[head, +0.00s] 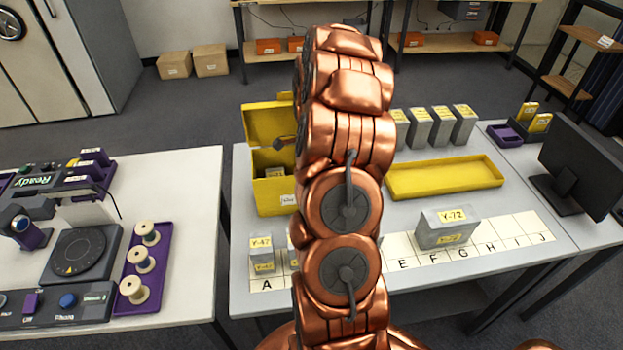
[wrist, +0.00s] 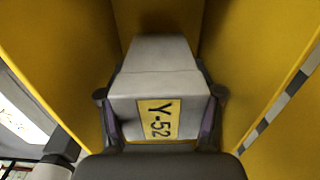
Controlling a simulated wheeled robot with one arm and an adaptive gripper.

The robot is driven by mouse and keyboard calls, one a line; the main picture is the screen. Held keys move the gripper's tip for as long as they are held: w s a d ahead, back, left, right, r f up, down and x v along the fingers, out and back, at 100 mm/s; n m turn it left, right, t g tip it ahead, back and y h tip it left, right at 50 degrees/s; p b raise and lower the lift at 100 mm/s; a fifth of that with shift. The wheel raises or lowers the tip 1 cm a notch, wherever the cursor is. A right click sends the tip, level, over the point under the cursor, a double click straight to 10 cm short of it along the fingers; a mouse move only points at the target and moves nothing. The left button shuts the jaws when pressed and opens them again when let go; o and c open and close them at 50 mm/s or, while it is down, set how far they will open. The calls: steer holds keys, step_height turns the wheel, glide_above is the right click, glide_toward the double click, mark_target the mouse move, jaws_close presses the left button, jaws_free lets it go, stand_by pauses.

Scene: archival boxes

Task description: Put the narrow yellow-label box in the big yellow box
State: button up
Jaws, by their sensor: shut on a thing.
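The narrow grey box with the yellow Y-52 label (wrist: 158,118) is between the two fingers of my gripper (wrist: 160,93) in the wrist view. My gripper is shut on its sides. Yellow walls of the big yellow box (wrist: 265,60) stand on both sides and behind, so the held box is within its opening; whether it touches the floor I cannot tell. In the head view the big yellow box (head: 270,198) stands open at the table's left back. A grey yellow-labelled box (head: 274,173) shows inside it. My arm hides my gripper there.
A grey Y-47 box (head: 262,254) and a wider Y-72 box (head: 447,229) stand on the lettered strip (head: 515,232). A shallow yellow tray (head: 445,176) lies empty behind. Several grey boxes (head: 440,126) stand at the back. A monitor (head: 580,165) is at the right.

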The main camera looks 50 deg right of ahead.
steer(key=shift+f+p, duration=0.65)
steer(key=shift+f, duration=1.4)
steer(key=o, duration=1.2)
steer(key=shift+o, duration=0.2)
